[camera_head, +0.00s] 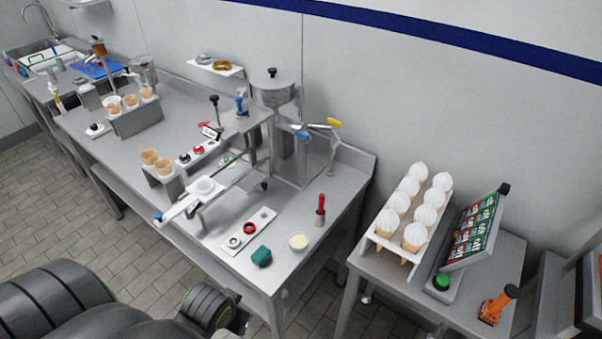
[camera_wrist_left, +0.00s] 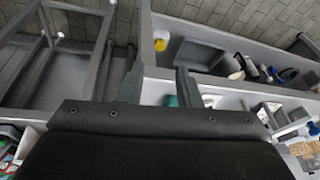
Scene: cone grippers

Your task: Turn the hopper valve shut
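The hopper (camera_head: 275,92) is a grey metal cylinder with a dark knob on its lid, at the back of the steel table in the head view. Below it, a lever with a blue end (camera_head: 301,133) and a lever with a yellow end (camera_head: 333,122) stick out. I cannot tell which is the valve handle or how far it is turned. My left gripper (camera_wrist_left: 157,88) shows in the left wrist view with its two fingers apart and nothing between them. It is away from the hopper. My right gripper is not in view.
The steel table (camera_head: 335,210) carries a red-handled tool (camera_head: 320,208), a cream cup (camera_head: 299,241), a green block (camera_head: 261,256) and a strip with rings (camera_head: 250,230). A side table holds a rack of white-topped cones (camera_head: 412,215) and a button panel (camera_head: 470,235).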

